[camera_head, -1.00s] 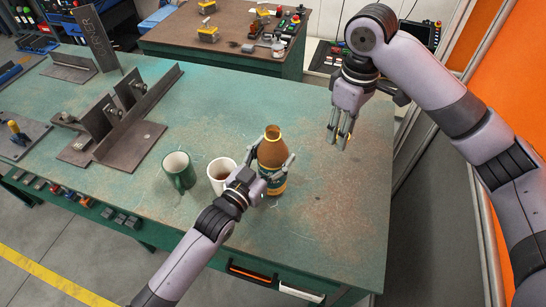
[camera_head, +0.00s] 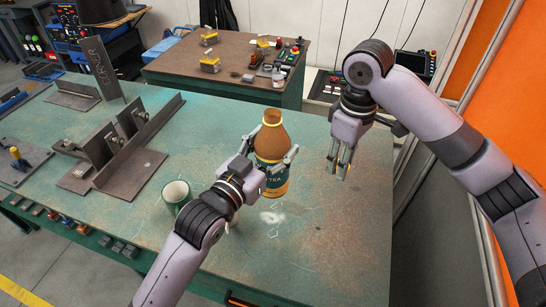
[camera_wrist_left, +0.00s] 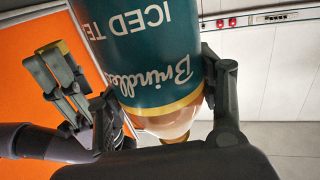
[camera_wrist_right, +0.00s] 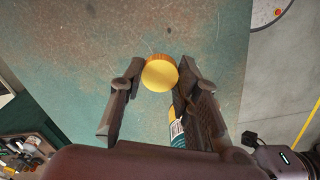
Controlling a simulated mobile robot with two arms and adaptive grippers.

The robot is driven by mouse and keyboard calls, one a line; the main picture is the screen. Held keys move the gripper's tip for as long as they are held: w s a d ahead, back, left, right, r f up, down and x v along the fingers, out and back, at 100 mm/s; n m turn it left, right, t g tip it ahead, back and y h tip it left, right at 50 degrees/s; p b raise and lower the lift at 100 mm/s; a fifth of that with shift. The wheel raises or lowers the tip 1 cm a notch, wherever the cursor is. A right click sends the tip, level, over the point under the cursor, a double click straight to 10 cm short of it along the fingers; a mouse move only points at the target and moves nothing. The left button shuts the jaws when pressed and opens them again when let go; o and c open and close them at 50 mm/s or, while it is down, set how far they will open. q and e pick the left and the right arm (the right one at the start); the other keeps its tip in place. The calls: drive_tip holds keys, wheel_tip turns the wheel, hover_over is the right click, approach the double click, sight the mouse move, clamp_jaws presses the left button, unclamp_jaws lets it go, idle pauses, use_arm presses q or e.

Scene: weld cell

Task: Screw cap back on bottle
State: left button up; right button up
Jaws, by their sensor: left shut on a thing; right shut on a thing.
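The brown bottle (camera_head: 272,143) with a teal label and an open mouth is held upright, seemingly clear of the green table (camera_head: 325,240). My left gripper (camera_head: 277,163) is shut around its body from both sides; the label also fills the left wrist view (camera_wrist_left: 150,50). My right gripper (camera_head: 341,172) is to the right of the bottle, apart from it, fingers pointing down. It is shut on the yellow cap (camera_wrist_right: 160,73), which sits between its fingertips in the right wrist view. Part of the bottle (camera_wrist_right: 177,130) shows there beside a finger.
A green mug (camera_head: 177,194) stands left of my left arm. A steel fixture (camera_head: 120,150) and an angle plate (camera_head: 95,65) stand on the left of the table. A brown table (camera_head: 225,82) with small parts is behind. The table's right part is clear.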

sight(267, 133)
use_arm(q)
drive_tip(key=shift+r, duration=2.65)
